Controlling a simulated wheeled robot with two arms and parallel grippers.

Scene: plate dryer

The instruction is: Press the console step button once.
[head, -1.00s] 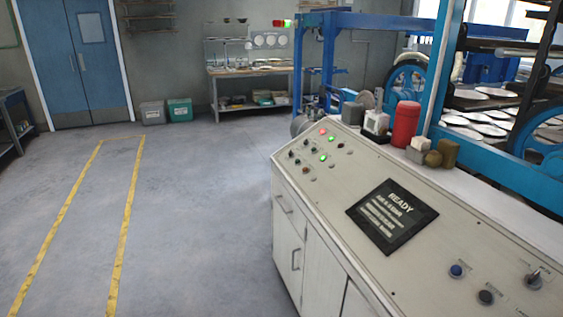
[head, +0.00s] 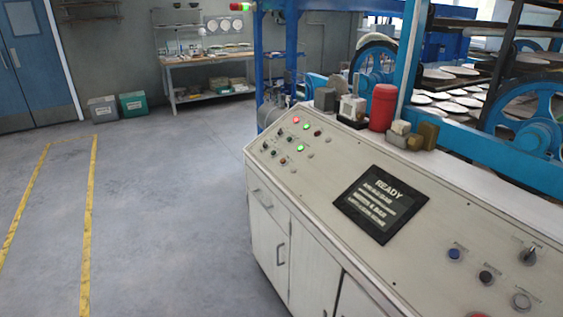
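The console (head: 300,205) is a pale slanted panel on a white cabinet at the right. Its dark screen (head: 381,204) reads READY above smaller lines too small to read. Near its lower right are a blue button (head: 454,254), a dark button (head: 486,277), a rotary knob (head: 528,256) and a pale round ring-like control (head: 521,300). A red piece (head: 478,315) is cut by the bottom edge. The labels are too small to read, so I cannot tell which one is the step button. Neither of my grippers is in view.
A red cylinder (head: 382,107) and small blocks stand on the console's back ledge. Blue machinery (head: 507,140) with racks of plates is behind. Open grey floor (head: 170,210) with yellow lines (head: 88,230) lies to the left. A workbench (head: 210,60) is at the back wall.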

